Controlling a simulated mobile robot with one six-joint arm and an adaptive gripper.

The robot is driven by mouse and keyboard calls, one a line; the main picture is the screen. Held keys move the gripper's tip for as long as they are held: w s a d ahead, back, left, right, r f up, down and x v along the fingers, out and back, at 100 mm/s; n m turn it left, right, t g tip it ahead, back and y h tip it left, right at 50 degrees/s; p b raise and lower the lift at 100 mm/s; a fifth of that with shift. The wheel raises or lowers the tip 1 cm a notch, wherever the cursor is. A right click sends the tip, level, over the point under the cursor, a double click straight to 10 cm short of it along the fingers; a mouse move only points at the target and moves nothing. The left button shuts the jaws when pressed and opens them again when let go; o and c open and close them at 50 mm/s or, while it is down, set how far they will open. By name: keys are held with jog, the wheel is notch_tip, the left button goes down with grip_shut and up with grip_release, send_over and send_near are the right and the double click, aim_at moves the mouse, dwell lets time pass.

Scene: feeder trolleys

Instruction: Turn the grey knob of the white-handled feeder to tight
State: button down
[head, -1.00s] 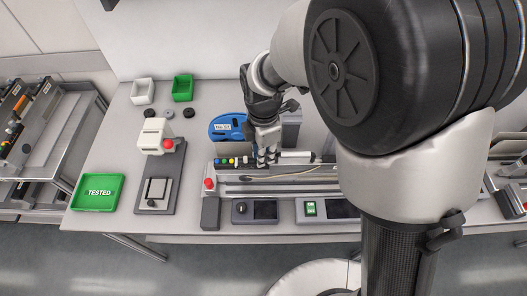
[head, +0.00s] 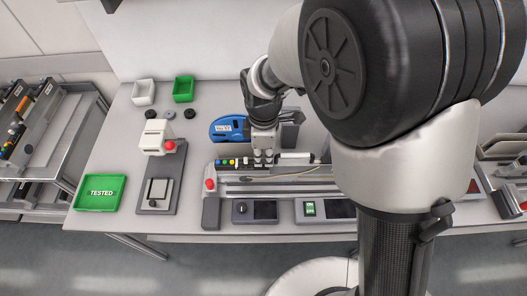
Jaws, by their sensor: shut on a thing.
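The feeder (head: 275,172) lies lengthwise in the grey bench fixture, with a row of small coloured buttons (head: 228,162) at its left end and a white handle (head: 294,156) on top. My gripper (head: 263,162) points down at the feeder's top, between the buttons and the white handle. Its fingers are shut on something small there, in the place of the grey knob. The knob itself is hidden by the fingers, so its turned position does not show.
A blue reel (head: 228,128) stands just behind the fixture. A press-like device (head: 158,140) and a green TESTED tray (head: 98,193) are at left. Switch panels line the front, with a red button (head: 209,184) at the fixture's left end. My arm covers the right side.

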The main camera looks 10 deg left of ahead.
aim_at(264, 158)
jog(key=shift+m+p, duration=0.3)
jog(key=shift+m, duration=1.2)
jog(key=c, duration=1.5)
grip_release()
notch_tip(264, 158, up, 12)
jog(key=shift+r, duration=0.1)
